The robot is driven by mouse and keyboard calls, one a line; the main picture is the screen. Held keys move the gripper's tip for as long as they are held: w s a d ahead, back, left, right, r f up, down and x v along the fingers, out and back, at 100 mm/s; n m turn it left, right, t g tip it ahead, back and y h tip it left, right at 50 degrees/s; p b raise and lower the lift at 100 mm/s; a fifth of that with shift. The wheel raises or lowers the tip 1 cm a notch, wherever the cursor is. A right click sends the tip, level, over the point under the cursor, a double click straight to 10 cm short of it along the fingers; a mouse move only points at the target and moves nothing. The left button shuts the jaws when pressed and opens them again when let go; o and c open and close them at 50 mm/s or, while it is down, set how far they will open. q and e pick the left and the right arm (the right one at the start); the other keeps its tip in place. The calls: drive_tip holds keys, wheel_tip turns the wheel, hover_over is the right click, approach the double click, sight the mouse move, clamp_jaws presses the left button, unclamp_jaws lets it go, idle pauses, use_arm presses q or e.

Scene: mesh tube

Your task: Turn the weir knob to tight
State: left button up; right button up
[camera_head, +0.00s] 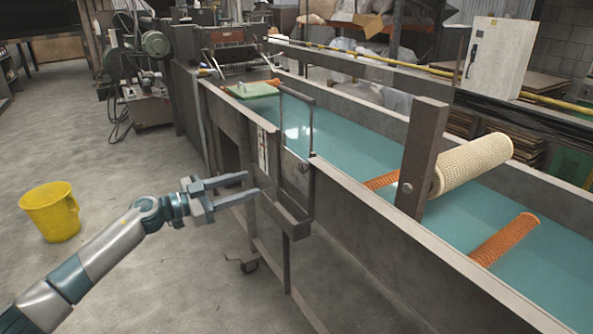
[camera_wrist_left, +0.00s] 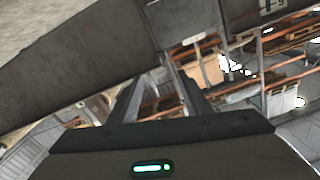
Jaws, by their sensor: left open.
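My left gripper (camera_head: 253,184) reaches in from the left, its two fingers apart and empty, pointing right at the outside of the long tank (camera_head: 350,185). The weir frame (camera_head: 312,125) is a thin metal gate at the tank's near wall, with a box-like outlet (camera_head: 287,213) below it, just right of my fingertips. A small roundish fitting (camera_head: 304,167) sits low on the frame; I cannot tell whether it is the weir knob or how tight it is. In the left wrist view my fingers (camera_wrist_left: 160,85) are apart with no knob clearly between them.
Blue-green water (camera_head: 345,140) fills the tank. A post (camera_head: 422,150) carries a cream mesh roller (camera_head: 475,163), with orange rollers (camera_head: 505,238) in the water. A yellow bucket (camera_head: 50,211) stands on the floor at left. The floor between bucket and tank is mostly clear.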

sight(301, 168)
use_arm(q)
drive_tip(key=b+x, duration=0.1)
drive_tip(key=x, duration=1.4)
drive_tip(key=shift+w+d+f, duration=0.1)
drive_tip(key=shift+w+d, duration=0.05)
drive_tip(key=shift+d, duration=0.1)
drive_tip(key=shift+w+d, duration=0.35)
drive_tip(key=shift+d, duration=0.1)
use_arm(e)
drive_tip(key=shift+w+a+r+t, duration=0.1)
drive_tip(key=shift+w+a+t, duration=0.35)
drive_tip(key=shift+a, duration=0.3)
use_arm(q)
drive_tip(key=c, duration=1)
drive_tip(key=shift+c, duration=0.2)
use_arm(e)
drive_tip(key=shift+d, duration=0.15)
drive_tip(key=shift+s+r, duration=0.1)
